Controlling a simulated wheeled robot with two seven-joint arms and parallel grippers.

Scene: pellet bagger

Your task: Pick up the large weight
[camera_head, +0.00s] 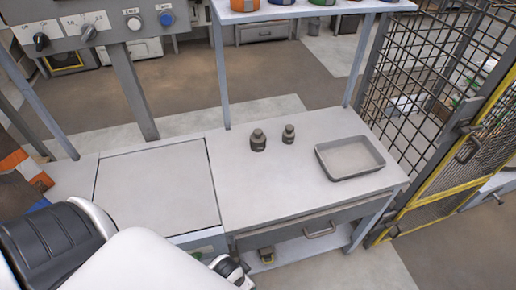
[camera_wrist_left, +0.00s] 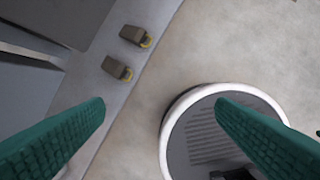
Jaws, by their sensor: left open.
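The large weight (camera_head: 258,141) is a dark grey knobbed cylinder standing upright on the right-hand part of the bench. A smaller weight (camera_head: 288,134) of the same shape stands just right of it, apart from it. My left arm comes in at the lower left of the head view, in front of the bench and well short of the weights; its fingertips cannot be made out there. In the left wrist view my left gripper (camera_wrist_left: 160,103) has its two teal fingers wide apart with nothing between them. Neither weight can be made out in that view. My right gripper is not in view.
A shallow grey metal tray (camera_head: 350,158) sits right of the weights. The bench top (camera_head: 250,195) is clear in front of them. A shelf on posts (camera_head: 220,70) rises behind. A mesh guard with yellow edging (camera_head: 440,170) stands at the right. A drawer (camera_head: 300,232) is below the top.

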